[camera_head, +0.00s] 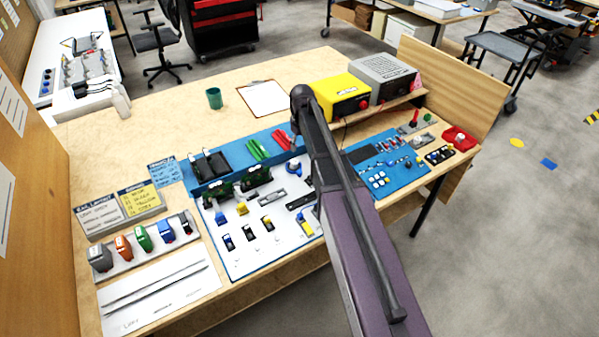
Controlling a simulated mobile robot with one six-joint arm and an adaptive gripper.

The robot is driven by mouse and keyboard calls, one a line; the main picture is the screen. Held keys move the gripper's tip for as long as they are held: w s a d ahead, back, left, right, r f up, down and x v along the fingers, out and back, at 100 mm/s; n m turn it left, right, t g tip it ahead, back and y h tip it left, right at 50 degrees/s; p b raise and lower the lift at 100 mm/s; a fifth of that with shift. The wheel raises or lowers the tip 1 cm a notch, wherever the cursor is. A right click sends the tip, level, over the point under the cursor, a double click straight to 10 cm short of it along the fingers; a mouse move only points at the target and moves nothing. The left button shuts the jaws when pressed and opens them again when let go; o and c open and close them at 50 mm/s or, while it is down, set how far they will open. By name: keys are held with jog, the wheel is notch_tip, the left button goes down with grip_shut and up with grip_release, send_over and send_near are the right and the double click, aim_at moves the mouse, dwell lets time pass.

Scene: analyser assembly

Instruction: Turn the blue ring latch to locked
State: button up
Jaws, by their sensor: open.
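A blue ring-shaped part (292,168), which looks like the ring latch, is on the right part of the white panel (245,259), close to the left edge of my arm. My arm covers part of the area around it, and its lock position is too small to read. My arm reaches from the bottom of the picture up over the bench. Its far end bends down near the middle of the bench, and my gripper is hidden behind it. I cannot see any fingers or contact with the ring.
Several switches and green connectors (252,179) crowd the panel. A blue board (405,180) with small parts lies right of my arm. A yellow box (340,97) and a grey box (383,77) stand behind. A clipboard (263,98) and green cup (214,98) lie farther back; bench space at back left is clear.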

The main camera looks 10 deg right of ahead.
aim_at(300, 171)
jog(key=shift+s+a+f+b, duration=0.1)
jog(key=shift+a+f+b, duration=0.05)
jog(key=shift+f+b, duration=6.1)
jog(key=shift+f, duration=0.1)
grip_shut()
